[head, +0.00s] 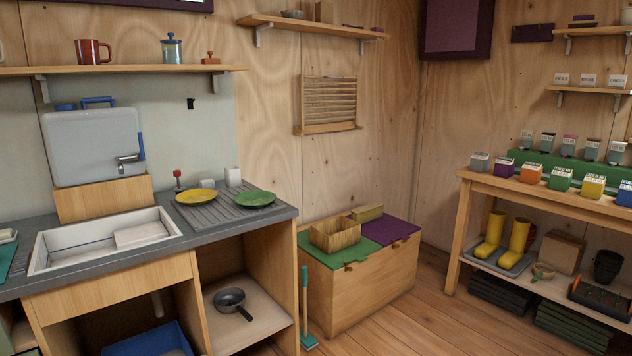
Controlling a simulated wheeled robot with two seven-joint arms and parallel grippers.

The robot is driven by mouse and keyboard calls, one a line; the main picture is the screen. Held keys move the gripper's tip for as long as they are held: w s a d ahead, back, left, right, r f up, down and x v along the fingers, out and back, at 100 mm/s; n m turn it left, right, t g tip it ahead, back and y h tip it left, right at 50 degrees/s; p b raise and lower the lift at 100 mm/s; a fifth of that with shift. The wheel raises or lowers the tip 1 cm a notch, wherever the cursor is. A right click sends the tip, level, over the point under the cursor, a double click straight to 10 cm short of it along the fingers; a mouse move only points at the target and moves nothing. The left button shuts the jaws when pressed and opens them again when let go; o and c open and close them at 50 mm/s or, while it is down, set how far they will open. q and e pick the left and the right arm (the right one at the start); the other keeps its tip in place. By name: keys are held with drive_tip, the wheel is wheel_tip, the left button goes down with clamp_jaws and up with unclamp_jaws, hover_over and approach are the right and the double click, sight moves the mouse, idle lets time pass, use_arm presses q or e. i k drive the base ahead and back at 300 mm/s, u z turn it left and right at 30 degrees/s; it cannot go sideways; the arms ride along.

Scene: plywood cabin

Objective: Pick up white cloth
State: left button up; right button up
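No thing in the head view is plainly a white cloth. A white flat rectangular piece (147,235) lies at the right side of the white sink (60,262); I cannot tell whether it is cloth or part of the sink. A small pale thing (7,236) is cut off by the left picture edge, on the grey counter (200,237); its material is unclear. Neither of my grippers is in view.
A yellow plate (196,197) and a green plate (255,198) lie on the ridged drainer. A water container (92,145) with a tap stands behind the sink. A wooden chest (360,285) and a bench (545,200) stand right. Floor (420,320) between them is clear.

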sight(208, 183)
drive_tip(key=z, duration=0.45)
drive_tip(key=i, duration=2.95)
drive_tip(key=u, duration=2.85)
